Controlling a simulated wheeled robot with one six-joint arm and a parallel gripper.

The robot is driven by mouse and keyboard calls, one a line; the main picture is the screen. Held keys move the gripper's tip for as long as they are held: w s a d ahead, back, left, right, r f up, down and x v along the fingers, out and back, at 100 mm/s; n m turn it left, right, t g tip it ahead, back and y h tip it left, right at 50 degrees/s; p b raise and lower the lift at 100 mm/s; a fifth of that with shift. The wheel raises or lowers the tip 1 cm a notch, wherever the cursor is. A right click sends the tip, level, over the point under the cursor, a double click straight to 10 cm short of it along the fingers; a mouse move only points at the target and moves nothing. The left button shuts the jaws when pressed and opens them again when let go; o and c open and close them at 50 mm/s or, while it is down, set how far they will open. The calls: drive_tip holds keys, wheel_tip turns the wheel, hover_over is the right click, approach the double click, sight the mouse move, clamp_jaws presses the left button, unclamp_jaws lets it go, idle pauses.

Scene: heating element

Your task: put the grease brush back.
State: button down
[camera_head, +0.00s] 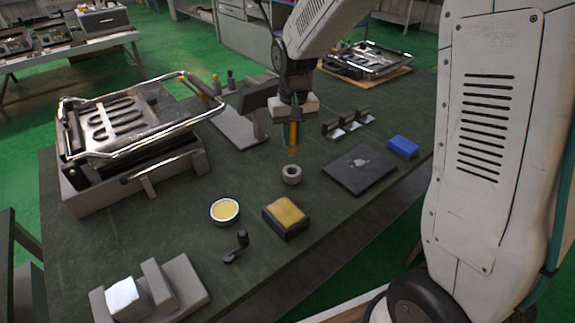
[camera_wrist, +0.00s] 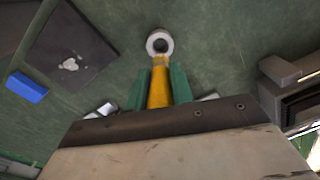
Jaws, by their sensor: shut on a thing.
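My gripper (camera_head: 293,128) is shut on the grease brush (camera_head: 292,152) and holds it upright with its end pointing down. In the wrist view the green fingers of my gripper (camera_wrist: 158,82) lie on both sides of the yellow brush (camera_wrist: 159,88). A small grey ring-shaped holder (camera_head: 291,174) stands on the table just below the brush. In the head view a gap shows between the brush's lower end and the holder. In the wrist view the brush's end overlaps the near edge of the holder (camera_wrist: 160,42); whether it is centred over the hole is unclear.
A round yellow-filled tin (camera_head: 225,210), a yellow-topped block (camera_head: 286,212) and a small black crank (camera_head: 236,248) stand nearer. A dark plate (camera_head: 361,169) and blue block (camera_head: 403,146) lie right. A large metal fixture (camera_head: 135,130) stands left.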

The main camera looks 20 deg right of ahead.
sight(292, 155)
wheel_tip(292, 155, down, 9)
drive_tip(key=shift+f, duration=0.1)
idle(0.3)
drive_tip(key=shift+f, duration=0.1)
drive_tip(key=c, duration=1.2)
unclamp_jaws()
